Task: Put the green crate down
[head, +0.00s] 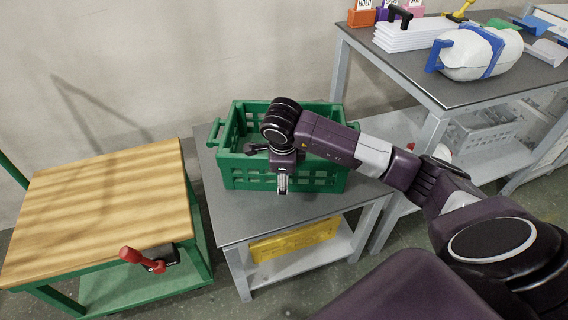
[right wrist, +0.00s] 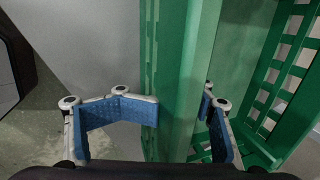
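The green crate (head: 236,172) is a slotted open box with a handle at its left end. It appears to rest level on the low grey table (head: 228,218). My right gripper (head: 283,185) is at the crate's front wall, pointing down. In the right wrist view my right gripper's blue-padded fingers (right wrist: 180,112) are spread, one on each side of the crate's green wall (right wrist: 182,60). The rim partly hides the inner finger, and I see no clear grip on the wall. My left gripper is not in view.
A wood-topped bench (head: 100,205) with a red-handled tool (head: 140,259) stands at the left. A yellow tray (head: 292,242) lies on the shelf below. A taller grey table (head: 420,80) at the right holds white sheets and a white-and-blue container (head: 478,53).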

